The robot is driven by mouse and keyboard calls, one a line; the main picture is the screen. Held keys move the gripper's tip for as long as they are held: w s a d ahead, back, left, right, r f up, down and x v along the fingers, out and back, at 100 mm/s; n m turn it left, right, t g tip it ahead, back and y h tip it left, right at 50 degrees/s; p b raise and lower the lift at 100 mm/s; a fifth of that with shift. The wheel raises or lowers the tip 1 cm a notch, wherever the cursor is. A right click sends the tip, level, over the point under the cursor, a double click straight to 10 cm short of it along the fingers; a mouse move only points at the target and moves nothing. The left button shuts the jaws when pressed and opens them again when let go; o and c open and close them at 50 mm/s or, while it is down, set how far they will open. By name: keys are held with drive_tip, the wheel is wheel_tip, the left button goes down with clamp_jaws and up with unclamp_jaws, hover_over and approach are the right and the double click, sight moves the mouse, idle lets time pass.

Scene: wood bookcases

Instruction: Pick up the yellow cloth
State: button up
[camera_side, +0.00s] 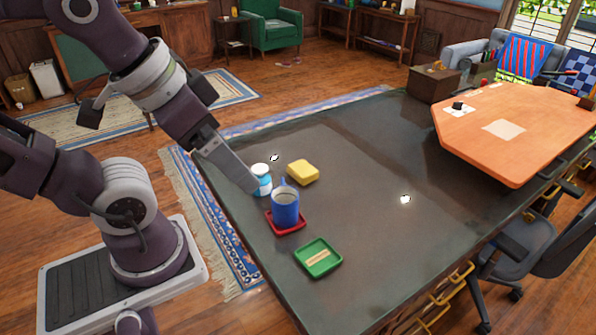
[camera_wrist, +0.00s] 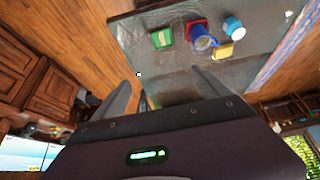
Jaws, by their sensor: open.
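The yellow cloth (camera_side: 303,172) lies on the dark tabletop as a small, thick folded block. It also shows in the wrist view (camera_wrist: 222,51), ahead of the fingers and to the right. My gripper (camera_side: 248,184) is above the near left edge of the table, left of the cloth and apart from it. In the wrist view my gripper (camera_wrist: 163,88) has its two fingers spread wide with nothing between them.
A white and blue jar (camera_side: 262,180) stands close to the cloth's left. A blue mug (camera_side: 285,206) stands on a red tray (camera_side: 288,228) in front of it. A green tray (camera_side: 318,257) lies nearer. The dark table (camera_side: 370,150) is largely clear to the right.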

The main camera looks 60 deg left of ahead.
idle(0.4)
drive_tip(key=shift+c, duration=0.7)
